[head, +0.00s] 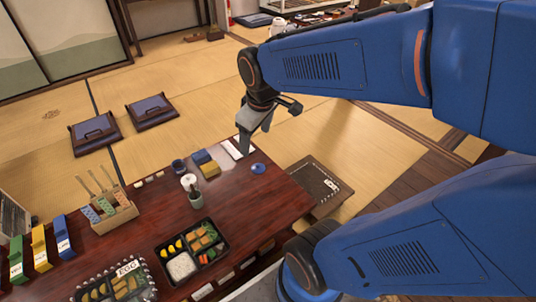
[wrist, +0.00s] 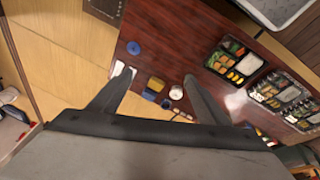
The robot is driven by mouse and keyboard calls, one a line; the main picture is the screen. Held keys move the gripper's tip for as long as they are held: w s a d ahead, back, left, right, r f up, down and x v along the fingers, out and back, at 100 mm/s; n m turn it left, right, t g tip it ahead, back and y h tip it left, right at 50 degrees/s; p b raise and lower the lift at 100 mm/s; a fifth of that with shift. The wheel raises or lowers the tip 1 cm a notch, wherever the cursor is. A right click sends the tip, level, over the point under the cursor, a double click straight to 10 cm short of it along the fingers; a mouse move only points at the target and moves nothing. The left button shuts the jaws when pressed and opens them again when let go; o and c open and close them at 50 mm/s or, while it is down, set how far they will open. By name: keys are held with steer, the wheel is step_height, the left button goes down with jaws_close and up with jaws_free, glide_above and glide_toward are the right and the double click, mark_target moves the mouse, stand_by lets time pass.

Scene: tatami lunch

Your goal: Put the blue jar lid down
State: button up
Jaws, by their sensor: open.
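The blue jar lid (head: 258,168) lies flat on the dark red table (head: 270,205), near its right end. It also shows in the wrist view as a small blue disc (wrist: 134,48). My gripper (head: 241,152) is above the far edge of the table, up and to the left of the lid in the head view. In the wrist view its two fingers (wrist: 152,90) are spread wide with nothing between them in their grasp. The lid is apart from the gripper.
A white jar (head: 189,182), a dark cup (head: 196,199), blue and yellow boxes (head: 205,163) and a bento box (head: 190,252) stand on the table. A wooden holder (head: 115,214) is at the left. Bare tabletop surrounds the lid.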

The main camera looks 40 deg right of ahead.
steer(key=s+a+r+m, duration=0.1)
steer(key=s+m, duration=0.1)
steer(key=s, duration=0.3)
steer(key=s+a+r+m+t, duration=0.1)
steer(key=s+a+m, duration=0.1)
steer(key=s, duration=0.3)
steer(key=shift+r+y, duration=0.25)
steer(key=shift+y, duration=0.15)
steer(key=shift+s, duration=0.1)
stand_by(0.7)
